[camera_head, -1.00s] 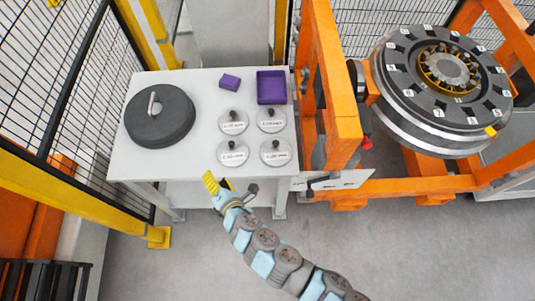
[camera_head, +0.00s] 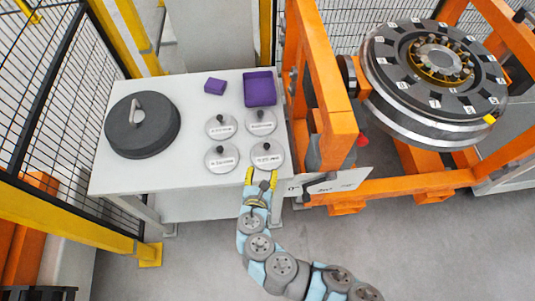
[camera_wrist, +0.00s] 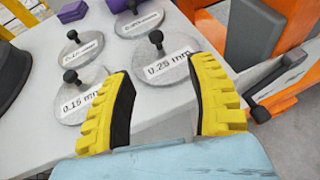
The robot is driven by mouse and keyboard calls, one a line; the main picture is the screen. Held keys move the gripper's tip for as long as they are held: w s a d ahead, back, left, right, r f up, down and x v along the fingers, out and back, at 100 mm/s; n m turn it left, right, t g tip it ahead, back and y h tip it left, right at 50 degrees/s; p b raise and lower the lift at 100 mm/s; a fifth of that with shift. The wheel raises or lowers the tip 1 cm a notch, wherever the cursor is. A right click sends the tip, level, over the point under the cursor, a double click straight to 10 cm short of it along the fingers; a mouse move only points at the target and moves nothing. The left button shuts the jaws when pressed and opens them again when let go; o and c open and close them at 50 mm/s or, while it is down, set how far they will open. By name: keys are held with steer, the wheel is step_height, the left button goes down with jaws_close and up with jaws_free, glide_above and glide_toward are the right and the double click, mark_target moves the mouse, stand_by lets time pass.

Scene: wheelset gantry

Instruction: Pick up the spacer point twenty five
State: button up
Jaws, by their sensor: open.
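The 0.25 mm spacer (camera_head: 268,160) is a round grey disc with a dark knob and a white label. It lies at the near right of a group of spacers on the white table (camera_head: 190,197). In the wrist view, the spacer (camera_wrist: 178,82) lies ahead between my yellow fingers, its label reading "0.25 mm" and its knob standing upright. My gripper (camera_head: 261,177) is open and empty at the table's near edge, just short of this spacer. In the wrist view, my gripper (camera_wrist: 160,78) has both fingers spread apart. The gap to the disc is hard to judge.
The 0.15 mm spacer (camera_wrist: 72,107) lies close on the left. Two more spacers (camera_head: 221,126) (camera_head: 261,122) sit behind. A purple tray (camera_head: 260,90), purple block (camera_head: 215,86) and dark handled disc (camera_head: 142,125) share the table. An orange gantry (camera_head: 330,100) stands right.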

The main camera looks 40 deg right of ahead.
mark_target(266, 148)
steer(key=shift+x, duration=4.8)
steer(key=shift+w+a+b+x, duration=0.15)
steer(key=shift+b+x, duration=0.1)
steer(key=shift+x, duration=1)
steer(key=shift+w+a+b+x, duration=0.1)
steer(key=shift+b+x, duration=0.1)
steer(key=shift+x, duration=1.05)
jaws_close()
